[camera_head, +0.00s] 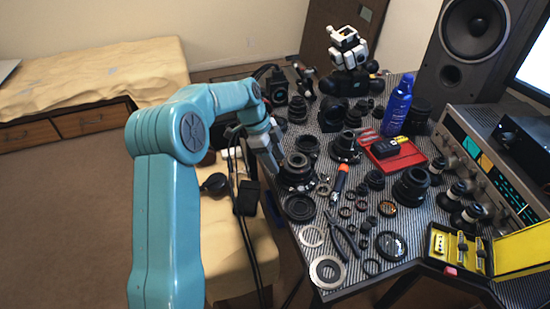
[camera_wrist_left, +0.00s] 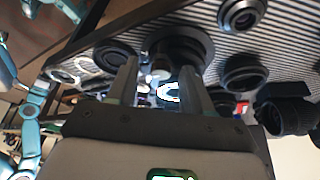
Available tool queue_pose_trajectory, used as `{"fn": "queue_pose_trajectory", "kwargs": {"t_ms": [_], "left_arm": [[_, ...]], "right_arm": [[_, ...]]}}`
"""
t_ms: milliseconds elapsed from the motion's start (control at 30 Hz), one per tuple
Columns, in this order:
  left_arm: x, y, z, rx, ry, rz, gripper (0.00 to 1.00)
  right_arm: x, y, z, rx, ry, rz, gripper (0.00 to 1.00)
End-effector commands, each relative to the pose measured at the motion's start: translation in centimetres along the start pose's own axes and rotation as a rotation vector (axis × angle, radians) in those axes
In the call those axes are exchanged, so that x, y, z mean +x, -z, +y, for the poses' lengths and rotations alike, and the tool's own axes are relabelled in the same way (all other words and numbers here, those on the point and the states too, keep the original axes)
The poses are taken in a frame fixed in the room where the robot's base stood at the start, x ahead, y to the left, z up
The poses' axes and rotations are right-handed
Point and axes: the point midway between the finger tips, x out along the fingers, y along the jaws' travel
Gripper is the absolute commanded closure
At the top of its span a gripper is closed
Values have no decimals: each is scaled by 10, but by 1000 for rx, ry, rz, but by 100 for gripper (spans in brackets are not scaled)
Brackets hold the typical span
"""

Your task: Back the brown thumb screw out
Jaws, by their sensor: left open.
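I cannot make out the brown thumb screw in either view; it may be hidden or too small. My left gripper (camera_head: 274,160) comes in from the left, beside a dark lens body (camera_head: 297,172) at the table's left edge. In the left wrist view my left gripper (camera_wrist_left: 162,80) has its two fingers apart, with a dark lens part (camera_wrist_left: 182,46) beyond them. Small bright parts show between the fingers, blurred. I cannot tell whether the fingers touch the lens. My right gripper is not in view.
Many lens rings and barrels crowd the striped table. An orange-handled screwdriver (camera_head: 341,180), pliers (camera_head: 342,232), a red tray (camera_head: 410,160) and a blue bottle (camera_head: 397,106) are to the right. A yellow case (camera_head: 520,252) is at the front right. Cables hang left of the table.

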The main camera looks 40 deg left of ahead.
Motion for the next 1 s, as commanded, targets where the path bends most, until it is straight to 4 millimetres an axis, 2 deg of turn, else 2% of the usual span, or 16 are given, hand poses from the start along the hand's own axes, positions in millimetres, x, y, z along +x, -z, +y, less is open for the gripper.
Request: {"fn": "queue_pose_trajectory", "kwargs": {"t_ms": [167, 200, 333, 367, 733, 1000], "left_arm": [[0, 0, 0, 0, 0, 0, 50], [0, 0, 0, 0, 0, 0, 53], [0, 0, 0, 0, 0, 0, 95], [0, 0, 0, 0, 0, 0, 100], [1, 0, 0, -41, 20, 0, 100], [3, -1, 3, -202, 87, 0, 100]], "right_arm": [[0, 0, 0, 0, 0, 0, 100], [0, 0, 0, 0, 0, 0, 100], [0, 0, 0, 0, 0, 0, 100], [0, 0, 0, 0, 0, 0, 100], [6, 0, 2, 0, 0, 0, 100], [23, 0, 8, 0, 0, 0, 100]]}}
